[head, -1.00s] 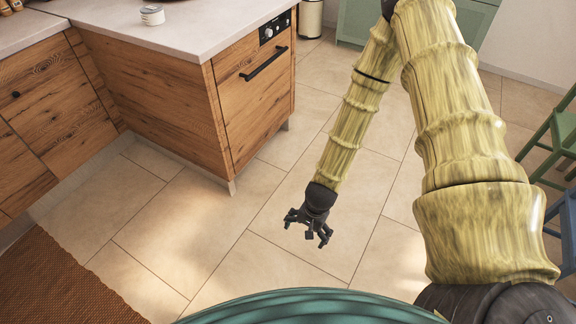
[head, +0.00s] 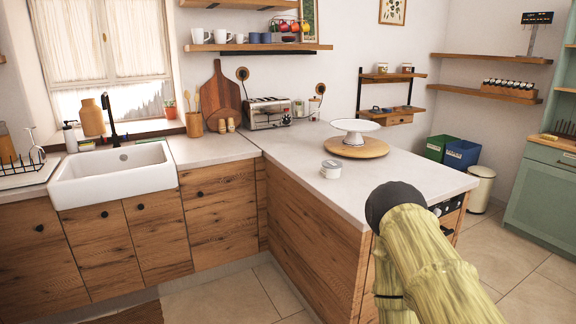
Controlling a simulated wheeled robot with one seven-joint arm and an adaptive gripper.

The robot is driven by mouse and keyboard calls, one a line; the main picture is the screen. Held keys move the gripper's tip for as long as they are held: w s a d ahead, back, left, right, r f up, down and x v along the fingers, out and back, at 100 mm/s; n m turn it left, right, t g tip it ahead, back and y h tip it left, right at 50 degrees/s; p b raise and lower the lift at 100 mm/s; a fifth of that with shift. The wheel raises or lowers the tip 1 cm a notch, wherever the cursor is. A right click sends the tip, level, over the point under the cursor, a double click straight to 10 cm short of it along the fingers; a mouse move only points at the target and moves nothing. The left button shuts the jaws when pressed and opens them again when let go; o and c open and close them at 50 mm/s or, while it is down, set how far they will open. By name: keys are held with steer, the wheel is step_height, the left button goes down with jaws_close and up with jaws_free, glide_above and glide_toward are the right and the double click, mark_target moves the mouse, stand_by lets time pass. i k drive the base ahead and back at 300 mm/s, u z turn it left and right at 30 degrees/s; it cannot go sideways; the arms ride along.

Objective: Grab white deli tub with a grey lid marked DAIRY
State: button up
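A small white tub with a grey lid (head: 331,169) stands upright on the peninsula counter, left of the cake stand and near the counter's left edge. Its label is too small to read. My yellow-green arm rises at the lower right of the head view, in front of the counter's end. My gripper is outside the picture, so its state does not show.
A white cake stand (head: 355,129) sits on a round wooden board (head: 356,147) behind the tub. A toaster (head: 267,113) stands farther back. The white sink (head: 114,175) is at left. The counter (head: 290,155) around the tub is clear.

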mark_target(331, 168)
steer(key=u, duration=0.5)
steer(key=i, duration=1)
steer(key=u, duration=0.15)
